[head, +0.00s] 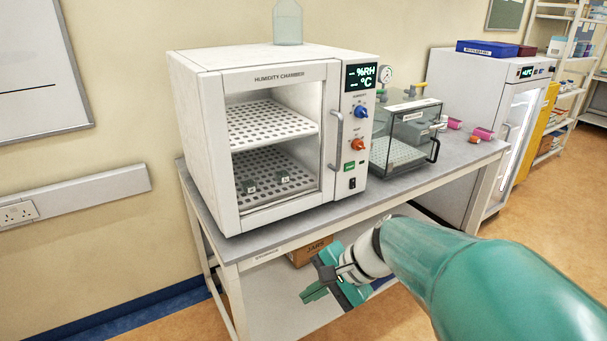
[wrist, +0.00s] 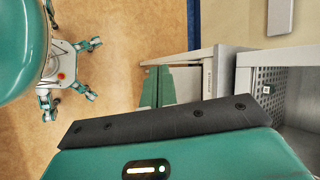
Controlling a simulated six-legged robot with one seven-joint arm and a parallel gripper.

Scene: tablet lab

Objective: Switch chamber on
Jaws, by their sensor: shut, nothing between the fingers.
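The white humidity chamber (head: 255,130) stands on a grey-topped bench in the head view, its glass door closed. The switch's position is too small to tell. My gripper (head: 314,291) is shut and empty, low in front of the bench and below the panel. In the wrist view the gripper's fingers (wrist: 157,88) show beside the bench, with part of the chamber (wrist: 246,82) at right.
A clear glass-fronted box (head: 405,130) with a gauge stands right of the chamber on the bench (head: 330,216). Pink-capped items (head: 483,133) lie farther right. A clear bottle (head: 288,22) stands on the chamber. A cardboard box (head: 308,252) sits on the lower shelf.

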